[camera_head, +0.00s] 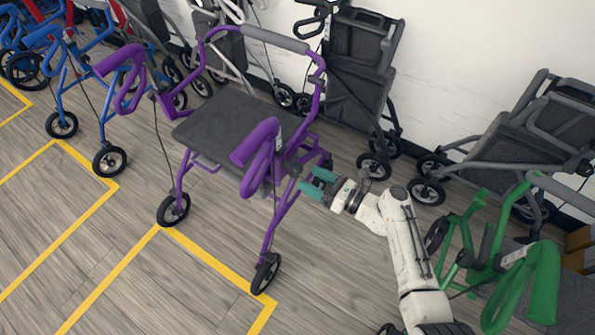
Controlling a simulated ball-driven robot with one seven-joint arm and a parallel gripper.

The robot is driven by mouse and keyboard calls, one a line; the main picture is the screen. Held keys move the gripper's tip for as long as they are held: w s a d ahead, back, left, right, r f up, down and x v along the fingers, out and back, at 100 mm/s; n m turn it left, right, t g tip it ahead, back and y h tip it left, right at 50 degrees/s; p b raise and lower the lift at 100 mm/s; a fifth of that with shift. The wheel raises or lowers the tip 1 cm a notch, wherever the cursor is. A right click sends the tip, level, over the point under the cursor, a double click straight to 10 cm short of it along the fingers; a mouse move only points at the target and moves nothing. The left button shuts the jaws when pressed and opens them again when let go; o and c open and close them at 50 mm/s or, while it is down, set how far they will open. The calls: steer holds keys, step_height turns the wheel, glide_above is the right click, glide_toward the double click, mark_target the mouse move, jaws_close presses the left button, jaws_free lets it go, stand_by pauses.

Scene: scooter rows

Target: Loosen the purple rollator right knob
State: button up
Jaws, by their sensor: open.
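The purple rollator (222,125) stands upright in the middle of the view, with a dark seat and thick purple handgrips. Its right handgrip (262,150) rises in front of the right side frame. A small dark part (295,170) shows on the right upright just beside that grip; it may be the right knob, but it is too small to be sure. My gripper (306,178) has teal fingers, open and apart, pointing left toward this upright. The fingertips are close to the small dark part, with nothing seen between them. I cannot tell whether they touch the frame.
A green rollator (515,265) stands close at the right, beside my arm. Dark grey folded rollators (355,75) line the white wall behind, another (535,130) at the right. Blue rollators (75,75) stand at the left. The floor with yellow lines is free in front.

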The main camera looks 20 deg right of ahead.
mark_target(300, 173)
steer(key=shift+b+x, duration=0.35)
steer(key=shift+x, duration=2.35)
steer(key=shift+c, duration=0.3)
steer(key=c, duration=0.9)
